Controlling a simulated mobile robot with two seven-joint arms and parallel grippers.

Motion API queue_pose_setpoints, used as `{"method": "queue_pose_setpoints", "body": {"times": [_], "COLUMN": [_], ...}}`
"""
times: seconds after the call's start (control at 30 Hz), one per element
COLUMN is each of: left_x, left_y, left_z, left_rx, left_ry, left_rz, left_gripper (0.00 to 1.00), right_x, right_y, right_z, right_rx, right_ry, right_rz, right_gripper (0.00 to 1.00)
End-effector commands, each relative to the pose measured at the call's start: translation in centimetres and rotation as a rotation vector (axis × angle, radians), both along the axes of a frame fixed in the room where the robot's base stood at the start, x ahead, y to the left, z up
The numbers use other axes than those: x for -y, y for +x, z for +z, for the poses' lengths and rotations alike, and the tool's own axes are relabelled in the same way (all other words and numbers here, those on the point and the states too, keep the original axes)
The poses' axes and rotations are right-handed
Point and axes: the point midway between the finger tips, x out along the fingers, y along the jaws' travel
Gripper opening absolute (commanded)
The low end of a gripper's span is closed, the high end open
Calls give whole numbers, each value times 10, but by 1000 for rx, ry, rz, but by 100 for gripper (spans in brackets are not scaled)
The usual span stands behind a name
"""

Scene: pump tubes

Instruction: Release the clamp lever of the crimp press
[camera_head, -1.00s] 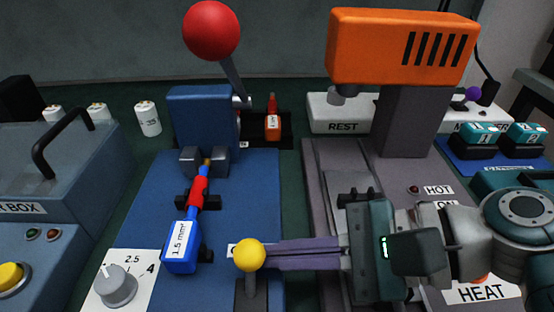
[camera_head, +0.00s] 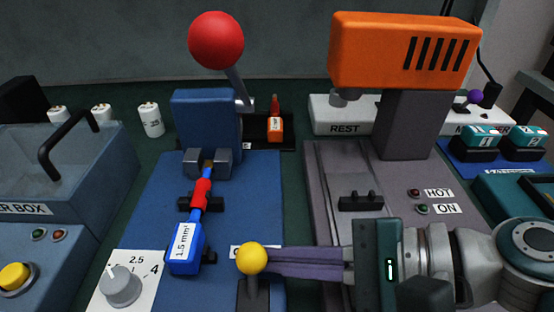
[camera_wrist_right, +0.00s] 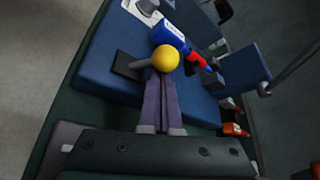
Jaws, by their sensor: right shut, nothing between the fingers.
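The blue crimp press (camera_head: 255,185) stands in the middle of the head view. Its clamp lever, a yellow ball (camera_head: 252,258) on a short grey stem, stands near upright at the front edge of the press. My right gripper (camera_head: 272,262) comes in from the right, fingers shut and empty, tips right beside the ball. In the right wrist view the ball (camera_wrist_right: 165,58) lies at the tips of the closed fingers (camera_wrist_right: 160,85); whether they touch it I cannot tell. A blue tool labelled 1.5 mm² (camera_head: 185,247), with a red sleeve (camera_head: 201,194), lies on the press. My left gripper is out of view.
A large red-ball handle (camera_head: 216,40) rises behind the press. The orange heater head (camera_head: 405,48) overhangs the grey heat station (camera_head: 325,185) at right. A dial (camera_head: 120,286) lies left of the lever, and a box with a black handle (camera_head: 68,148) stands further left.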

Motion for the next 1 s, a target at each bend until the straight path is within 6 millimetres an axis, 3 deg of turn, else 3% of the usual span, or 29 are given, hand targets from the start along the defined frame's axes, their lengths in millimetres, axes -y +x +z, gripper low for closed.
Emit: {"method": "queue_pose_setpoints", "body": {"times": [0.5, 1.0], "left_x": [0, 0], "left_y": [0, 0], "left_z": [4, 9], "left_rx": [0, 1], "left_ry": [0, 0], "left_rz": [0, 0], "left_gripper": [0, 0], "right_x": [-1, -2], "right_y": [-10, -14], "right_z": [7, 9], "right_rx": [239, 234], "right_ry": [4, 5], "right_rz": [3, 5], "right_gripper": [0, 0]}}
